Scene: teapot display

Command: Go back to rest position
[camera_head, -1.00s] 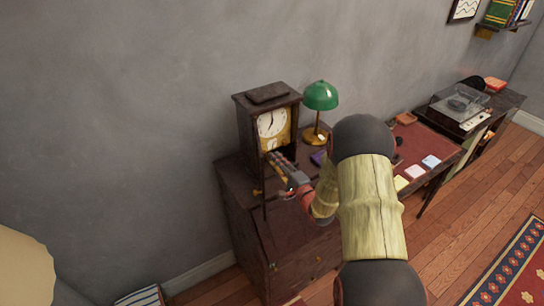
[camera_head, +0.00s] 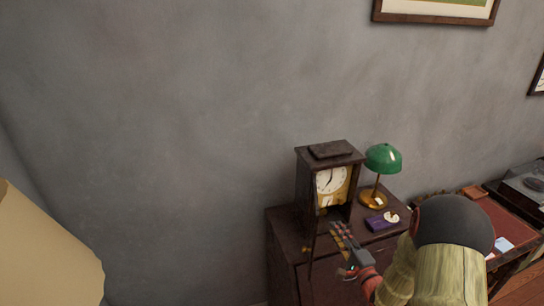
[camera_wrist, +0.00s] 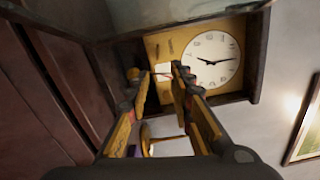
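My gripper (camera_head: 340,232) is in front of the lower part of a dark wooden clock (camera_head: 331,152) in the head view. In the wrist view, the two fingers of my gripper (camera_wrist: 155,85) stand apart, with nothing visibly held between them. Beyond the fingertips, the wrist view shows the clock's round white dial (camera_wrist: 213,60) on a gold plate, turned sideways. A small white patch on the gold plate shows between the fingers. The clock stands upright on a dark cabinet (camera_head: 283,222). Whether a fingertip touches the clock cannot be told.
A green lamp (camera_head: 383,158) stands close to the clock's right. A purple box (camera_head: 380,222) with a pale item on it lies on the cabinet near my gripper. A red-topped desk (camera_head: 500,220) is further right. The grey wall is behind; a cream rounded thing (camera_head: 45,255) is at lower left.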

